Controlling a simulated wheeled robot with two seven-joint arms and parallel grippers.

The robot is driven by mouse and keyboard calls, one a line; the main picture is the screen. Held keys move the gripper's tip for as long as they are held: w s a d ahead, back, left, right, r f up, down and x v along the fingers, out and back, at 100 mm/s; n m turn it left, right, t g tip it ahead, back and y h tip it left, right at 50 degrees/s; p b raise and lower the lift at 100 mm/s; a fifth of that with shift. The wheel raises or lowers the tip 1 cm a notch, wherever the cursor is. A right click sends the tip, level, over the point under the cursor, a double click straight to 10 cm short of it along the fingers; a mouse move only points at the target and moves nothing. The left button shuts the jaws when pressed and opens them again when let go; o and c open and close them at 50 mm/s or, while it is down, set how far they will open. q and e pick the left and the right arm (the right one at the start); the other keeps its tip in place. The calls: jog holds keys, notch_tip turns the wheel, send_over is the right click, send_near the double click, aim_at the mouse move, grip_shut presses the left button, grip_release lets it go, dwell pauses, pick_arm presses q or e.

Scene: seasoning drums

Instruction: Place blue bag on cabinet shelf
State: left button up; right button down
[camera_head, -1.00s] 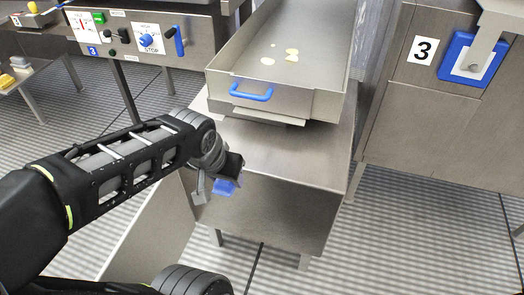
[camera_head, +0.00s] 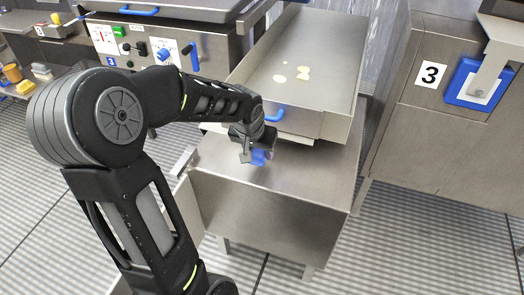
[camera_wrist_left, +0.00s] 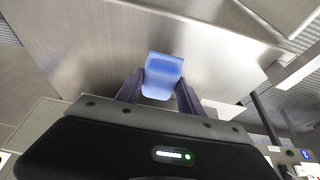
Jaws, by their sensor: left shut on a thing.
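My left gripper (camera_head: 250,150) is shut on the small blue bag (camera_head: 260,157), with the arm coming in from the left. The bag is over the left part of the steel cabinet's flat top (camera_head: 310,172), just in front of the tray. I cannot tell whether it touches the metal. In the left wrist view the blue bag (camera_wrist_left: 163,76) stands out between the two dark fingers (camera_wrist_left: 158,92), with bare steel beyond. My right gripper is not in view.
A steel tray (camera_head: 345,85) with a blue handle (camera_head: 274,115) and a few pale pieces sits behind the gripper. An open panel (camera_head: 184,205) stands left of the cabinet. A unit marked 3 (camera_head: 430,74) is at right. The cabinet top's front right is clear.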

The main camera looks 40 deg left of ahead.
aim_at(262, 153)
pick_arm(q)
jog(key=shift+w+a, duration=0.25)
jog(key=shift+w, duration=0.4)
jog(key=shift+w+a, duration=0.2)
jog(key=shift+w, duration=0.4)
jog(key=shift+f, duration=1.7)
jog(key=shift+f+b, duration=0.15)
jog(key=shift+b, duration=0.25)
jog(key=o, duration=1)
jog(key=shift+f, duration=0.1)
jog(key=shift+c, duration=0.2)
jog(key=o, duration=0.5)
jog(key=shift+c, duration=0.2)
jog(key=shift+r, duration=0.2)
